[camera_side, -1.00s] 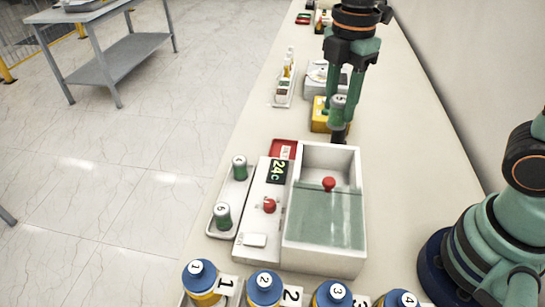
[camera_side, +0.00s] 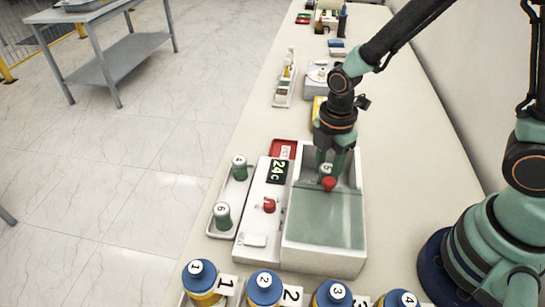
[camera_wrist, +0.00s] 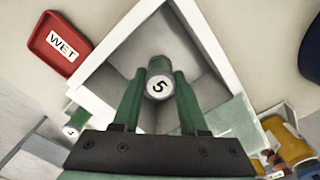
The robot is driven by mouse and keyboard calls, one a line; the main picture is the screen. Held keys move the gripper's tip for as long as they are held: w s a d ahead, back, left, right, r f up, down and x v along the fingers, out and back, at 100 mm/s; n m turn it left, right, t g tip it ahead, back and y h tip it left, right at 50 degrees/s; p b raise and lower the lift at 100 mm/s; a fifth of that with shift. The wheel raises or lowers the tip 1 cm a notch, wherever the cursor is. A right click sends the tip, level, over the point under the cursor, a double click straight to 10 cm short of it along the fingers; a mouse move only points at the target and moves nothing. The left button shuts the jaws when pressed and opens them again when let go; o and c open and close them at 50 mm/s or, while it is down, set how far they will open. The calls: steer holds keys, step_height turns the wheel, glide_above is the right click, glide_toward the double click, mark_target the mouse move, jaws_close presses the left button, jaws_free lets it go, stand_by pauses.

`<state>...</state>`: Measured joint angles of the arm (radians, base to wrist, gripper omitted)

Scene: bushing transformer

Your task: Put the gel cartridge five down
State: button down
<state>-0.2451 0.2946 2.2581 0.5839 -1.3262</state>
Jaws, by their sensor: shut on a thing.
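The gel cartridge five (camera_wrist: 159,85), a small cylinder with a white top marked 5, is between the fingers of my gripper (camera_wrist: 156,100) in the wrist view. My gripper is shut on it. In the side view the cartridge (camera_side: 325,169) shows at the fingertips of my gripper (camera_side: 334,165), over the open far part of the white bath (camera_side: 358,205). The wrist view shows the bath's white wall (camera_wrist: 215,50) around it. I cannot tell whether the cartridge touches the bath floor. The red knob (camera_side: 328,184) of the glass lid (camera_side: 325,220) is just in front of it.
Two cartridges, one marked 6 (camera_side: 222,215) and another (camera_side: 239,168), stand in a tray left of the bath. A red WET tray (camera_wrist: 60,45) lies beside the bath. Blue-capped bottles (camera_side: 265,288) line the front. A yellow block (camera_side: 318,108) is behind.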

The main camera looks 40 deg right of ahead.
mark_target(328, 168)
steer(key=shift+f, duration=0.35)
steer(key=shift+c, duration=2.2)
jaws_free()
steer(key=shift+f, duration=0.15)
step_height(328, 168, up, 12)
steer(key=s+d+r+m+t, duration=0.3)
steer(key=d+r+m+t, duration=0.2)
steer(key=m, duration=1.3)
steer(key=shift+d+r+t, duration=0.3)
steer(key=shift+d+r, duration=1.15)
steer(key=shift+r, duration=0.5)
